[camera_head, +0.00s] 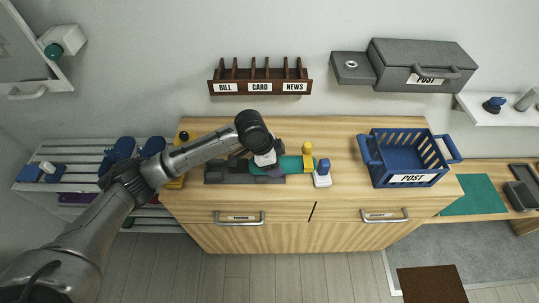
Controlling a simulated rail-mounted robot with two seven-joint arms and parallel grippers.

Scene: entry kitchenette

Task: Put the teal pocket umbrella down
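A teal object that looks like the pocket umbrella (292,164) is at the middle of the wooden cabinet top, over or at the right part of a dark grey tray-like piece (215,177). My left gripper (268,170) points down at the left part of the teal object. The wrist and hand hide the fingertips, so I cannot tell whether they are closed on it. I also cannot tell whether the umbrella rests on the surface or is held just above it. My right gripper is not in view.
A yellow-topped item (307,148) and a blue-and-white item (322,174) stand close to the umbrella's right end. A blue POST basket (412,180) is on the cabinet's right. A BILL/CARD/NEWS rack (260,88) hangs above. The cabinet top (345,190) is bare before the basket.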

